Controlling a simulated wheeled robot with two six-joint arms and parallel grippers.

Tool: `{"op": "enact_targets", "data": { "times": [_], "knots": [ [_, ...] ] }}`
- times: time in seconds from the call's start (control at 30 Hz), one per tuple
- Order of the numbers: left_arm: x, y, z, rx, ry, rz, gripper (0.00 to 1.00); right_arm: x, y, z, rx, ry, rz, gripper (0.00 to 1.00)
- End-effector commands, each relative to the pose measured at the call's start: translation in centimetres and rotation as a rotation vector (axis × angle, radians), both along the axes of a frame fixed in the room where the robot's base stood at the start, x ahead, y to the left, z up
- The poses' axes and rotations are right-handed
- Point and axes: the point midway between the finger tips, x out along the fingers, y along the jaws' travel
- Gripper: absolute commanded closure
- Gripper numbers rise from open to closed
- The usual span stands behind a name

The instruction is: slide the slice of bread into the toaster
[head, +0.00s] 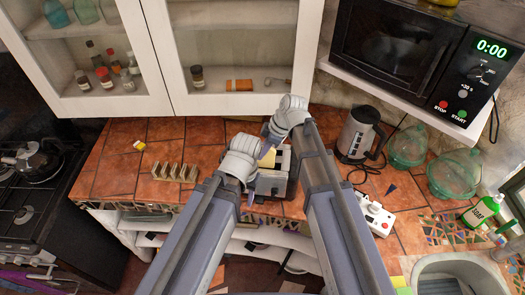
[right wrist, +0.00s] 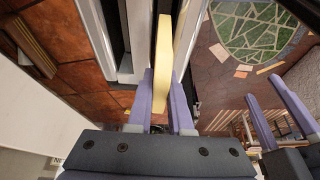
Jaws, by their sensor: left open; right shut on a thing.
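The toaster (head: 272,185) is a silver box on the tiled counter, partly hidden behind my arms. Its pale metal top with dark slots shows in the right wrist view (right wrist: 128,62). My right gripper (head: 266,150) is over the toaster, shut on the slice of bread (right wrist: 165,62). The bread stands edge-on between the two lilac fingers (right wrist: 164,105). I cannot tell whether its lower edge is inside a slot. My left gripper (head: 250,197) is open and empty, low beside the toaster's left side; its parted fingers show in the right wrist view (right wrist: 276,112).
A kettle (head: 357,135) stands right of the toaster, with a white joystick controller (head: 375,214) in front of it. A toast rack (head: 175,173) stands to the left. A wall cupboard (head: 237,60) hangs behind, and a microwave (head: 400,50) is at upper right.

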Motion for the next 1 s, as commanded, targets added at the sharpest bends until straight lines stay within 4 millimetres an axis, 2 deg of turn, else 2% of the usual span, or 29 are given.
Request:
{"op": "enact_targets", "data": {
  "times": [0.6, 0.9, 0.93, 1.0],
  "knots": [
    [0.0, 0.0, -1.9, 0.000, 0.000, 0.000, 0.50, 0.0, 0.0, -1.9, 0.000, 0.000, 0.000, 1.00],
    [0.0, 0.0, -1.9, 0.000, 0.000, 0.000, 0.50, 0.0, 0.0, -1.9, 0.000, 0.000, 0.000, 1.00],
    [0.0, 0.0, -1.9, 0.000, 0.000, 0.000, 0.50, 0.0, 0.0, -1.9, 0.000, 0.000, 0.000, 0.81],
    [0.0, 0.0, -1.9, 0.000, 0.000, 0.000, 0.50, 0.0, 0.0, -1.9, 0.000, 0.000, 0.000, 0.73]
  ]
}}
